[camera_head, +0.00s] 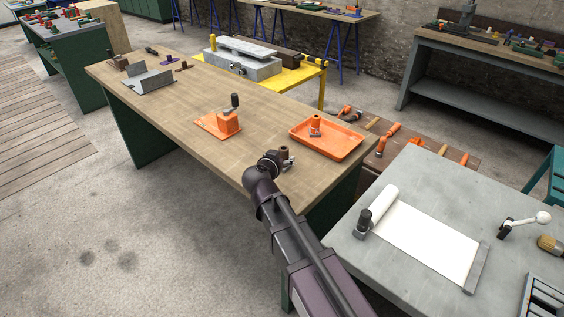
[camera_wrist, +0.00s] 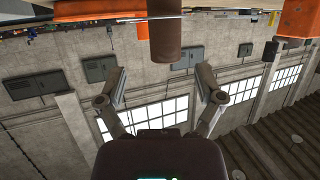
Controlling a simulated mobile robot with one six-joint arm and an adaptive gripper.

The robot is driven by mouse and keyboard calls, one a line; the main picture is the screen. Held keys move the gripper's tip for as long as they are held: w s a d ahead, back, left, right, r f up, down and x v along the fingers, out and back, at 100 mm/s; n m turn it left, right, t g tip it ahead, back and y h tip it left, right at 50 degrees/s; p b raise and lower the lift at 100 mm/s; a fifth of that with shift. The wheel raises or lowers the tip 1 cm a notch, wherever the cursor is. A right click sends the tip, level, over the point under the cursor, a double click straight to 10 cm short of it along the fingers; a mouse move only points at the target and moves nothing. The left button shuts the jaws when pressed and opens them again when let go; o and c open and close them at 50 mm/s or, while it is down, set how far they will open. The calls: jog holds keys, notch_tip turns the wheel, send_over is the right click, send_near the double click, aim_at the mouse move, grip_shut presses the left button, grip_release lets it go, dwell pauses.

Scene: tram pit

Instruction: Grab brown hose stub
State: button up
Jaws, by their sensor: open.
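The brown hose stub (camera_wrist: 166,42) is a short, plain brown cylinder at the top middle of the wrist view, where the scene appears upside down. It is ahead of my gripper (camera_wrist: 162,82), between the lines of its two spread fingers, and no finger touches it in that view. In the head view a small brown upright piece, apparently the stub (camera_head: 284,152), shows at the near edge of the wooden table, right by my gripper (camera_head: 280,161). My gripper is open and empty. My wrist hides part of that spot.
The wooden table (camera_head: 190,95) carries an orange fixture (camera_head: 229,122) and an orange tray (camera_head: 350,150) with a small orange piece inside. A grey table (camera_head: 500,205) with a white sheet (camera_head: 425,237) stands at the right. The table's middle is mostly clear.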

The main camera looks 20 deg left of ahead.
aim_at(282, 152)
jog(key=shift+w, duration=0.1)
jog(key=x, duration=0.2)
jog(key=b+x, duration=0.1)
jog(key=x, duration=0.1)
jog(key=shift+a+r, duration=0.15)
jog(key=shift+a, duration=0.2)
jog(key=shift+w, duration=0.55)
jog(key=shift+c, duration=0.2)
grip_shut()
